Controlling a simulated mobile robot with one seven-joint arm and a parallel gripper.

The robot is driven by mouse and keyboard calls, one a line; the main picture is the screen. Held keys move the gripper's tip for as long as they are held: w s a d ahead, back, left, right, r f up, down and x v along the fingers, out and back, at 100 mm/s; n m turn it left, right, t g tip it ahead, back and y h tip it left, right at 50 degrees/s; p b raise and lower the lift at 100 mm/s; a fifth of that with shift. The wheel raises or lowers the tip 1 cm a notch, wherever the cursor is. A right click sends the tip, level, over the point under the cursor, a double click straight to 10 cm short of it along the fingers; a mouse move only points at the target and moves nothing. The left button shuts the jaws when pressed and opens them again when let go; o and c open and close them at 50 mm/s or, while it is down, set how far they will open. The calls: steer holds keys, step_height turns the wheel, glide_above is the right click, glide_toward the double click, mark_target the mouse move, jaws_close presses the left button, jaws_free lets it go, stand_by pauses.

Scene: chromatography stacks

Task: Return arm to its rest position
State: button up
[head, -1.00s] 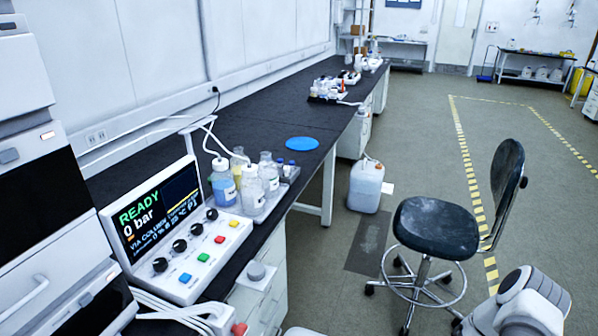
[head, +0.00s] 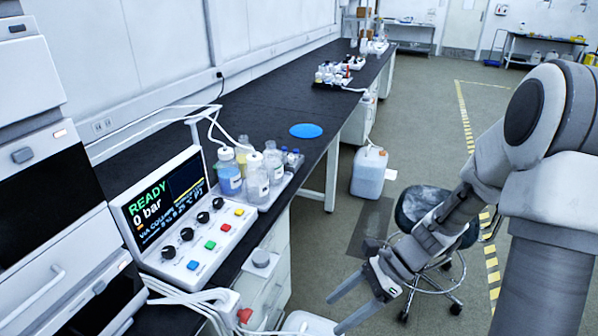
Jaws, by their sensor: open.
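My gripper (head: 340,312) shows in the head view at the lower middle right, at the end of my grey arm. Its two fingers are spread apart and point down and to the left. Nothing is between them. It hangs over the floor side of the bench, right of the control box, and touches nothing that I can see.
A control box (head: 183,232) reading READY, 0 bar stands on the black bench (head: 262,110). Bottles (head: 229,176) stand in a tray behind it, near a blue disc (head: 306,131). A jug (head: 369,172) and a chair (head: 428,205) stand on the floor.

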steer(key=s+d+r+n+t+h+p, duration=0.1)
steer(key=s+d+r+n+t+h, duration=0.1)
steer(key=r+n, duration=0.4)
steer(key=s+d+r+n+t+h+p, duration=0.1)
steer(key=s+d+r+n+t+h, duration=0.1)
steer(key=r, duration=0.8)
steer(key=s+d+r+n+t+h+p, duration=0.2)
steer(key=s+r+n+t+h, duration=0.2)
steer(key=r+n, duration=0.5)
steer(key=shift+s+n+h, duration=0.3)
steer(key=shift+s+h, duration=0.15)
steer(key=shift+h, duration=0.05)
